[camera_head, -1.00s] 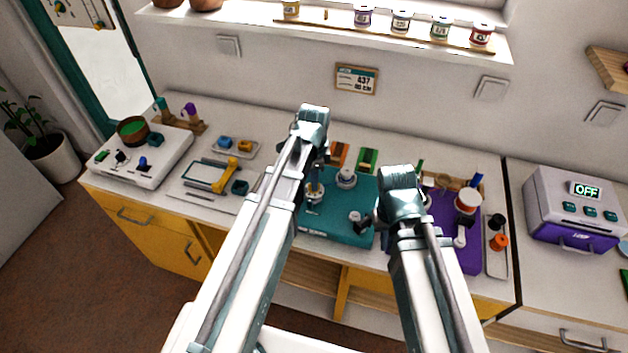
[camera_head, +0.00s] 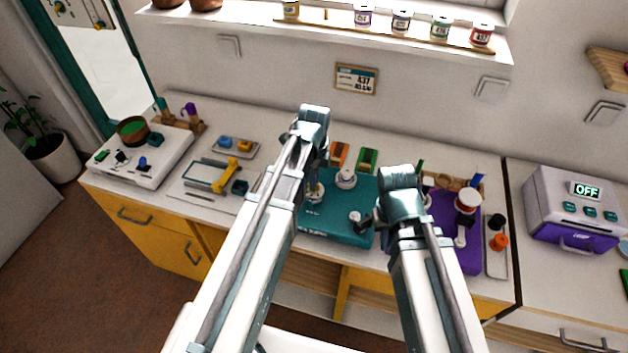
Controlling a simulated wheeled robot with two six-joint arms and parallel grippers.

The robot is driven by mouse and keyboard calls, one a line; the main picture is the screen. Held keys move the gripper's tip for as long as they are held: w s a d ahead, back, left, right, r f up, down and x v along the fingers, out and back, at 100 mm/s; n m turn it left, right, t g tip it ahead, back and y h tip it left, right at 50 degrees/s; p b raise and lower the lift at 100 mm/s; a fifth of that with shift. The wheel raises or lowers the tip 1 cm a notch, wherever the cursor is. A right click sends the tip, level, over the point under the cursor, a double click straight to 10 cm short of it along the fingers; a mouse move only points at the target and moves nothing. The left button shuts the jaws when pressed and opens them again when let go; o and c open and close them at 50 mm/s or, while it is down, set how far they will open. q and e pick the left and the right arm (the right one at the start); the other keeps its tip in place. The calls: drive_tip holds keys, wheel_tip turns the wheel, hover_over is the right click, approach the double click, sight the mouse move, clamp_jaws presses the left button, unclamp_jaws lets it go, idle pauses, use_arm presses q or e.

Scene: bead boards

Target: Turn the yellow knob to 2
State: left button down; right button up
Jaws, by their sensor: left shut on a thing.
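The teal board (camera_head: 338,236) lies on the counter in the middle, below my two arms. The yellow knob (camera_head: 314,187) stands on a pale round base at the board's left side and is partly hidden by my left arm. My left gripper (camera_head: 316,181) points down over the knob and is shut on it. The knob's scale and pointer are too small and covered to read. My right gripper (camera_head: 366,224) is by the board's right edge, beside a small pale knob (camera_head: 355,216). Its fingers are dark and too small to tell open from shut.
A pale round knob (camera_head: 346,178) stands on the board, right of the yellow one. A purple board (camera_head: 469,256) lies to the right. A white control box (camera_head: 164,164) and a tray with a yellow handle (camera_head: 222,181) are at left. A purple-fronted device (camera_head: 575,205) reads OFF.

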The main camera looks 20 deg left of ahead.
use_arm(q)
drive_tip(key=c, duration=0.9)
unclamp_jaws()
drive_tip(key=shift+c, duration=0.2)
drive_tip(key=shift+r, duration=0.1)
wheel_tip(320, 180, up, 14)
drive_tip(key=p, duration=1.4)
drive_tip(key=shift+f, duration=0.2)
